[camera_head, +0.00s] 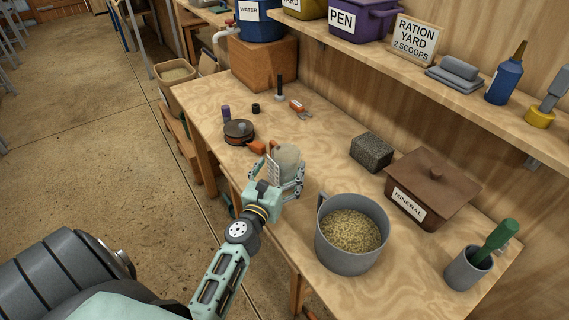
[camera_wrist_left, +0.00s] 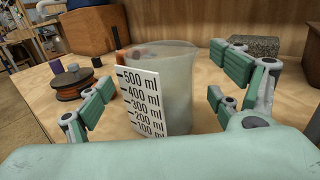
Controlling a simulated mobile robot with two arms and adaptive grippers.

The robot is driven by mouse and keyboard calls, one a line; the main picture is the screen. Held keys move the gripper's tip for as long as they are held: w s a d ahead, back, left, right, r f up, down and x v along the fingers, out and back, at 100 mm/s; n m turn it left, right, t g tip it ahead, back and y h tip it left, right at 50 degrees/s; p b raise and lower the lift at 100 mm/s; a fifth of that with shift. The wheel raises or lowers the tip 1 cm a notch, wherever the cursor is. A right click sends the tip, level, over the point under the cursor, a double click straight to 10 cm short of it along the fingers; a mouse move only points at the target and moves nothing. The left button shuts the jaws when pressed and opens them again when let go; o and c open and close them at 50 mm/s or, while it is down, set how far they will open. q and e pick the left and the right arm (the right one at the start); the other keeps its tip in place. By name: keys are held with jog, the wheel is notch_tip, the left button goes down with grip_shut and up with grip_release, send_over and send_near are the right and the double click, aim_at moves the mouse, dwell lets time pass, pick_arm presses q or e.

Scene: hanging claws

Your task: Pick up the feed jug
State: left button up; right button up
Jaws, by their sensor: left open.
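A translucent measuring jug (camera_head: 288,157) with a white millilitre scale stands upright on the wooden workbench (camera_head: 215,92). In the left wrist view the jug (camera_wrist_left: 178,88) sits in the middle, with its scale facing left of centre. My left gripper (camera_head: 284,176) is open, with its fingers on both sides of the jug; whether they touch it I cannot tell. The gripper hides the jug's lower part in the head view. A grey pot (camera_head: 348,262) full of grain, with a side handle, stands to the right and nearer. My right gripper is not in view.
A grey block (camera_head: 371,152), a brown mineral box (camera_head: 432,187) and a grey cup (camera_head: 466,270) with a green-handled tool stand to the right. An orange-brown spool (camera_head: 239,131) lies to the left. A shelf (camera_head: 440,92) overhangs the bench's back.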

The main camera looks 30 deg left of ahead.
aim_at(290, 151)
pick_arm(q)
jog(key=x, duration=0.4)
jog(key=shift+d+f, duration=0.1)
jog(key=shift+w+f, duration=0.1)
jog(key=shift+w, duration=0.4)
jog(key=c, duration=1.2)
jog(key=shift+c, duration=0.5)
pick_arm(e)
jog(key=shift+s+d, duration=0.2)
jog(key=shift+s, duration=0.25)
